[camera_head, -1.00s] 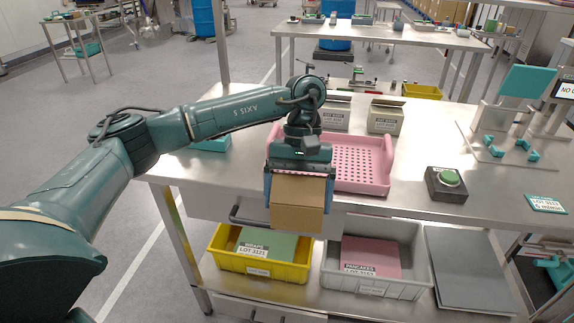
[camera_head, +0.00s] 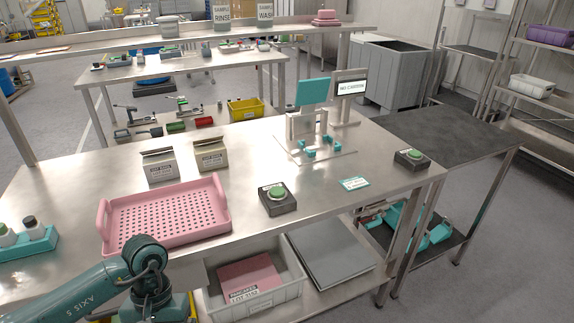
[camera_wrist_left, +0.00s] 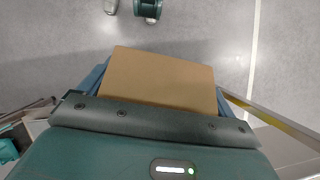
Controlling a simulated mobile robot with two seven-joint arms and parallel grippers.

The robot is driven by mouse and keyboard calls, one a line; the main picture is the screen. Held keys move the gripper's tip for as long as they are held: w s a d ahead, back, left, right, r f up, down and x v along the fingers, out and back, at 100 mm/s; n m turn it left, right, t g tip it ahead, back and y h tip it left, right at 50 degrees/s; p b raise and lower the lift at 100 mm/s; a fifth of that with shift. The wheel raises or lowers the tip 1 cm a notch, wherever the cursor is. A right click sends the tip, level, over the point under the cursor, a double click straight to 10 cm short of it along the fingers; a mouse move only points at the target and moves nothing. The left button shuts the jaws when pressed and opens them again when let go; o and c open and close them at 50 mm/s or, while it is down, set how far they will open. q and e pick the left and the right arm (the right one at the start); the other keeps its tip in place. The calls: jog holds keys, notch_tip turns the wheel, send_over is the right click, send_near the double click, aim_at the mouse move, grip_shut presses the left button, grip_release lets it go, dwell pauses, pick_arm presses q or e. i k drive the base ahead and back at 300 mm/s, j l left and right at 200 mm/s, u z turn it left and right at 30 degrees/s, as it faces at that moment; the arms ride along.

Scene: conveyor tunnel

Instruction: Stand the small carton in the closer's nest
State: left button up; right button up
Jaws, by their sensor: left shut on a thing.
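The small brown carton (camera_wrist_left: 165,72) is in the left wrist view, between the blue fingers of my left gripper (camera_wrist_left: 158,90), which is shut on it. Grey floor shows beyond it. In the head view only part of my left arm shows at the bottom left; the gripper and carton are out of that picture. The closer (camera_head: 311,92) stands at the back right of the bench, with a teal flap raised. Its nest (camera_head: 322,147), low teal blocks on a metal plate, looks empty. The closer's screen (camera_head: 350,87) reads "NO CARTON". My right gripper is not in view.
Bench between tray and closer is mostly clear.

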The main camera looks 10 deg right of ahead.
aim_at(319, 148)
jog(key=i+l, duration=0.1)
jog(key=l, duration=0.35)
jog(key=i+l, duration=0.1)
jog(key=l, duration=0.35)
jog(key=i+l, duration=0.1)
jog(key=l, duration=0.35)
jog(key=i+l, duration=0.1)
jog(key=l, duration=0.75)
jog(key=i+l, duration=0.15)
jog(key=l, duration=0.3)
